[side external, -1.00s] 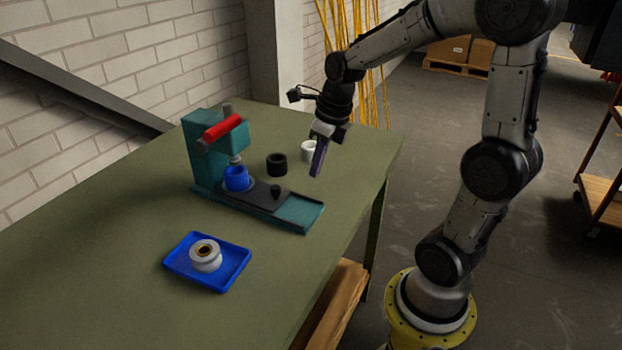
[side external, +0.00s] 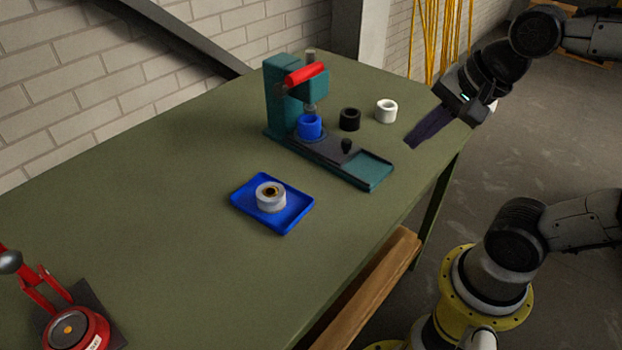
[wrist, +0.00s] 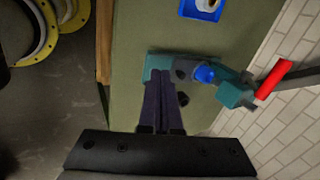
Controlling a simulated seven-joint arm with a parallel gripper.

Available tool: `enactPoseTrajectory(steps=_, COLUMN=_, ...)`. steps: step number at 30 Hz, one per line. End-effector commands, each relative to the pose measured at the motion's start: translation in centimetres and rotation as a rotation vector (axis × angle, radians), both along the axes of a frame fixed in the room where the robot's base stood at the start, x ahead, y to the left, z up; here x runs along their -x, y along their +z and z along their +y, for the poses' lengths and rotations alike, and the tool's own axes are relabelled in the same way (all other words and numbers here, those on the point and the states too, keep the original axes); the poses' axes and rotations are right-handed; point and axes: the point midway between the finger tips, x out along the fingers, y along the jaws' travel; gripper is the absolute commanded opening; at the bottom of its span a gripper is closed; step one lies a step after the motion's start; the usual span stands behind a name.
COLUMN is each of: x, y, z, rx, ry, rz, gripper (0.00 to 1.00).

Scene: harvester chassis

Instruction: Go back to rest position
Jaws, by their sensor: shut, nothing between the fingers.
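My gripper (side external: 412,143) is shut and empty. In the side view it hangs in the air over the right edge of the green table (side external: 130,190), to the right of the teal press. In the wrist view my gripper (wrist: 161,131) shows its two dark fingers together, pointing toward the press. The teal press (side external: 283,95) has a red handle (side external: 305,74). A blue ring (side external: 310,126) stands on its base under the ram. The fingers appear apart from everything on the table.
A black ring (side external: 349,119) and a white ring (side external: 386,111) stand behind the press base. A blue tray (side external: 245,207) holds a white and brass part (side external: 270,197). A red lever tool (side external: 76,330) stands at the front left.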

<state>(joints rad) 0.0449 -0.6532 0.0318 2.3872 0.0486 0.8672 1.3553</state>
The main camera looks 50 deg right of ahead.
Motion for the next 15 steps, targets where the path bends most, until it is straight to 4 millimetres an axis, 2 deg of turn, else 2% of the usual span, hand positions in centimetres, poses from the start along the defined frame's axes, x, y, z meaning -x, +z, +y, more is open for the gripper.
enactPoseTrajectory(steps=9, x=3.0, y=-1.1, z=0.4, rx=0.391, ry=0.685, rz=-0.023, gripper=0.0)
enactPoseTrajectory(steps=15, x=3.7, y=-2.1, z=0.1, rx=0.585, ry=1.04, rz=0.004, gripper=0.0)
